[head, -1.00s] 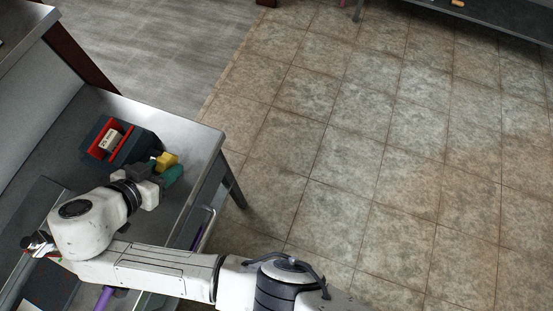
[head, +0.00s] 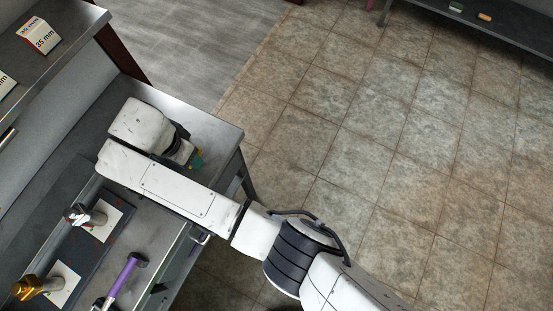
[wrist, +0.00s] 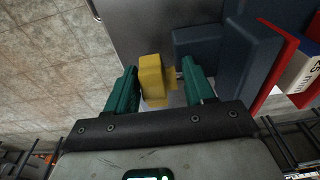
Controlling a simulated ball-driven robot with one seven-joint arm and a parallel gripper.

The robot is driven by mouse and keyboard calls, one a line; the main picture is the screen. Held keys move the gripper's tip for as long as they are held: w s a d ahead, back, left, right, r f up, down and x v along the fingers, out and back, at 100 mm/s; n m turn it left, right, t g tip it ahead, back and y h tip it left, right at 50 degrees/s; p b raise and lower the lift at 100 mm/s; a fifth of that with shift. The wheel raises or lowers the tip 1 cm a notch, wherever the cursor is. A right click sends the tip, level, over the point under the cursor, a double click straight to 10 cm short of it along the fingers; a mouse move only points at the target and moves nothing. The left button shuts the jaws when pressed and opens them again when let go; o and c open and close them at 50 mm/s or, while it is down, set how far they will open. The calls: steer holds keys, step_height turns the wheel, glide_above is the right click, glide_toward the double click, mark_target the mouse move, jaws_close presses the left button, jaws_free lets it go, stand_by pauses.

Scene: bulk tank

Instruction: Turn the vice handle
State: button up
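The vice is a dark blue body (wrist: 252,55) with red jaws (wrist: 285,66), at the right of the wrist view. A white block (wrist: 302,74) with dark print sits at the jaws. The yellow handle (wrist: 152,78) sticks out on the vice's left side. My gripper (wrist: 158,67) has green fingers, one on each side of the yellow handle. The fingers are apart, with a visible gap on the right side; the left finger is very close to the handle, and I cannot tell whether it touches. In the head view my arm hides the vice, and only the gripper's tip (head: 195,159) shows.
The vice's grey workbench (head: 215,130) ends at the right, with open tiled floor (head: 370,150) beyond. A purple-handled tool (head: 124,279), white cards (head: 104,222) and a gold-coloured item (head: 28,287) lie near my arm.

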steer(key=g, duration=0.2)
steer(key=g+y, duration=0.1)
steer(key=shift+w+d+f, duration=0.15)
steer(key=shift+w+d, duration=0.15)
steer(key=shift+d, duration=0.05)
steer(key=shift+w+d+f+g+y+b, duration=0.1)
steer(key=shift+f+g+y+b, duration=0.25)
steer(key=shift+g+b, duration=0.65)
steer(key=shift+r+b, duration=0.1)
steer(key=shift+b, duration=0.55)
steer(key=p+v, duration=0.1)
steer(key=v, duration=1.1)
steer(key=s+d+f+n+t+y+b, duration=0.1)
steer(key=s+d+f+b, duration=0.2)
steer(key=d+f, duration=0.9)
steer(key=s+d+f+n+t+b, duration=0.1)
steer(key=d+f+b, duration=0.5)
steer(key=d+f, duration=0.7)
steer(key=shift+s+d+n+t+y, duration=0.4)
steer(key=shift+s+d+t, duration=0.55)
steer(key=shift+d, duration=1.75)
steer(key=shift+s+g, duration=0.25)
